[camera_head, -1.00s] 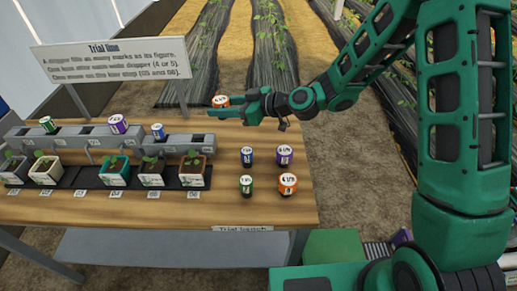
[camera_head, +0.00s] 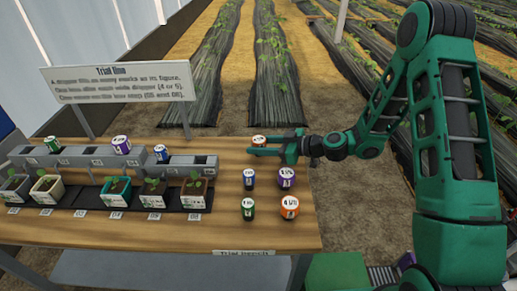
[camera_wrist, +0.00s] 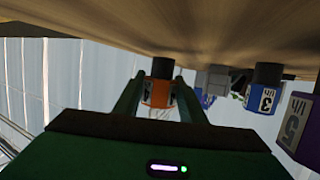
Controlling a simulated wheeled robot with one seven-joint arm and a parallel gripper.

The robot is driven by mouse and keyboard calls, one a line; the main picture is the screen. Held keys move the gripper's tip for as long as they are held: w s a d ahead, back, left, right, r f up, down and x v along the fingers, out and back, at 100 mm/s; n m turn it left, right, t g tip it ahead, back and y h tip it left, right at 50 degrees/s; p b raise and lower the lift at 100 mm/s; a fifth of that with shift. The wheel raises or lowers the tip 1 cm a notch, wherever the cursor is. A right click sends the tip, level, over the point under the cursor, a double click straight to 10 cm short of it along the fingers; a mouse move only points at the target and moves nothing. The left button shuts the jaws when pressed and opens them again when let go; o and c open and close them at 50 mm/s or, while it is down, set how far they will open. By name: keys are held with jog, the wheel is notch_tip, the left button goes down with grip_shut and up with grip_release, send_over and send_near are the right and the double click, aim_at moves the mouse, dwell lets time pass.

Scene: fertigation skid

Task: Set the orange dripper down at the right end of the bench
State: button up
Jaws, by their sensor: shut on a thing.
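My gripper (camera_head: 262,148) is shut on an orange dripper (camera_head: 259,140) with a white top. It is at the back of the bench's right end, behind the standing drippers. In the wrist view the orange dripper (camera_wrist: 158,94) sits between the two fingers, its black stem toward the wooden bench (camera_wrist: 140,25); I cannot tell whether it touches. The wooden bench (camera_head: 150,232) also spans the head view. Another orange dripper (camera_head: 289,207) stands at the front right, beside a green one (camera_head: 248,209). A blue (camera_head: 249,179) and a purple dripper (camera_head: 287,178) stand behind those.
A grey stepped rail (camera_head: 190,166) holds several drippers at the left. Potted seedlings stand on a black strip (camera_head: 131,194) before it. A sign (camera_head: 120,84) rises behind. Bare wood lies around the right-end drippers.

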jog(key=shift+f, duration=0.65)
jog(key=o, duration=1.1)
jog(key=shift+c, duration=0.2)
jog(key=v, duration=1.2)
jog(key=shift+w+r, duration=0.1)
jog(key=shift+w, duration=0.05)
